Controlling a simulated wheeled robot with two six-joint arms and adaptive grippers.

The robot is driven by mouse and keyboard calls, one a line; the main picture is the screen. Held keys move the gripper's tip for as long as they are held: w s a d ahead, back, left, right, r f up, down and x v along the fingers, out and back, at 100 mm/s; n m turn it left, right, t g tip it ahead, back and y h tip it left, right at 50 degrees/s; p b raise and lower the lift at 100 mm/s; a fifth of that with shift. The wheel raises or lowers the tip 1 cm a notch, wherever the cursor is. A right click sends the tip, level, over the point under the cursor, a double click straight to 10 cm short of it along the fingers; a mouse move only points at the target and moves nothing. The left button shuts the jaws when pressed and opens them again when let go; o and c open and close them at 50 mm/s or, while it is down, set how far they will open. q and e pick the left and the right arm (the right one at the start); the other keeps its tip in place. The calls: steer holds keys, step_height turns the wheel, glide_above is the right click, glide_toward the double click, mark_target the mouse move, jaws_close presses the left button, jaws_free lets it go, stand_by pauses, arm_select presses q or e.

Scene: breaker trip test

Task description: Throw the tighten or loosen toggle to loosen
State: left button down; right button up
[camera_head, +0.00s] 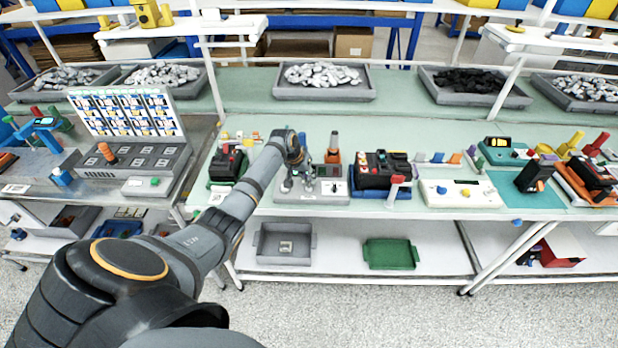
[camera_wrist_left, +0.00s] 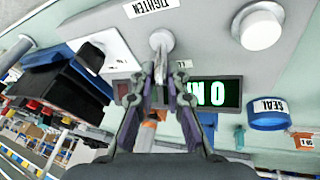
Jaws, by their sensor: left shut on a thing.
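The tighten or loosen toggle (camera_wrist_left: 161,44) is a short light metal lever on a round base in the left wrist view. A label reading TIGHTEN (camera_wrist_left: 152,6) is beside it at the top edge; no LOOSEN label is readable. My left gripper (camera_wrist_left: 160,80) is shut on the lever's end, with a finger on either side. In the head view my left gripper (camera_head: 297,180) is low over the grey test box (camera_head: 318,197), and its arm hides part of that area. The toggle is too small to make out there. My right gripper is not in view.
In the left wrist view, a lit green display (camera_wrist_left: 215,94), a white round knob (camera_wrist_left: 262,26) and a blue ring labelled SEAL (camera_wrist_left: 267,114) are close by. A black device on a blue base (camera_head: 381,175) stands right of the box. A red-and-black device (camera_head: 228,165) stands left.

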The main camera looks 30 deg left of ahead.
arm_select(q)
steer(key=c, duration=1.4)
jaws_free()
steer(key=shift+o, duration=0.2)
steer(key=shift+s+a+r, duration=0.1)
steer(key=shift+a+r, duration=0.05)
steer(key=shift+r, duration=0.25)
steer(key=v, duration=1.1)
